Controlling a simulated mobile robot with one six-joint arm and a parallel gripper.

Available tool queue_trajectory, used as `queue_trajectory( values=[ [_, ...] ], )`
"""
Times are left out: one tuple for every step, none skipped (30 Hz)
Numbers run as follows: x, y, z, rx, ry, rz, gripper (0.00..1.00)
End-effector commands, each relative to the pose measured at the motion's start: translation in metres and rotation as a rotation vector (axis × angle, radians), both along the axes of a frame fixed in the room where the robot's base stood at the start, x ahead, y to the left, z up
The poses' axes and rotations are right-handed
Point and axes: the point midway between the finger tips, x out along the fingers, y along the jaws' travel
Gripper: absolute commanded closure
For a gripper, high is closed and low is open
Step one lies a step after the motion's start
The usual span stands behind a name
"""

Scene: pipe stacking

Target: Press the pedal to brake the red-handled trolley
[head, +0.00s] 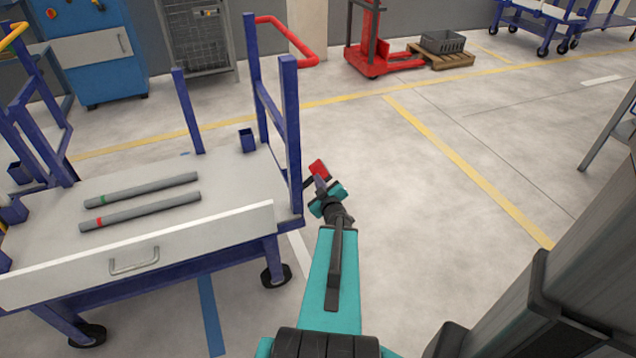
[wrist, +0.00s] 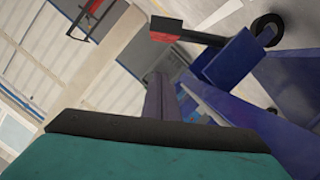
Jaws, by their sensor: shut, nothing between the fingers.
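The red-handled trolley has a blue frame, a pale top (head: 150,175) and a red handle (head: 290,38) at its far right corner. A red and black pedal (head: 318,167) shows just right of its right post. In the wrist view the pedal (wrist: 165,35) sticks out from a blue block near a dark wheel (wrist: 266,29). My gripper (head: 320,184) is shut and empty, close to the pedal on the near side.
Two grey pipes (head: 140,211), one green-banded and one red-banded, lie on the trolley. Another blue trolley with a yellow handle (head: 12,37) stands at left. A red pallet truck (head: 385,60) stands at the back. The floor right of my arm is clear.

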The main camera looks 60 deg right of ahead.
Motion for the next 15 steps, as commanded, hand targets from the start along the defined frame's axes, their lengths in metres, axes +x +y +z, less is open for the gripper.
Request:
queue_trajectory(
  values=[
    [0.001, -0.002, -0.003, -0.001, 0.000, -0.001, 1.00],
    [0.001, -0.002, -0.004, 0.000, -0.001, -0.001, 1.00],
    [0.002, -0.003, -0.004, 0.000, 0.001, -0.001, 1.00],
    [0.003, -0.004, -0.005, 0.000, 0.001, -0.001, 1.00],
    [0.003, -0.005, -0.005, 0.000, 0.001, 0.000, 1.00],
    [0.004, -0.006, -0.005, 0.000, 0.000, -0.001, 1.00],
    [0.005, -0.006, -0.005, 0.000, -0.001, -0.001, 1.00],
    [0.006, -0.007, -0.005, -0.001, 0.000, -0.001, 1.00],
    [0.007, -0.008, -0.006, -0.001, 0.001, 0.000, 1.00],
    [0.008, -0.009, -0.006, -0.001, 0.001, 0.000, 1.00],
    [0.009, -0.009, -0.007, 0.001, -0.001, 0.000, 1.00],
    [0.009, -0.010, -0.007, 0.000, -0.001, -0.001, 1.00],
    [0.010, -0.011, -0.007, -0.001, 0.000, -0.001, 1.00],
    [0.011, -0.012, -0.007, -0.001, 0.000, -0.001, 1.00],
    [0.012, -0.013, -0.007, -0.001, 0.000, -0.002, 1.00]
  ],
)
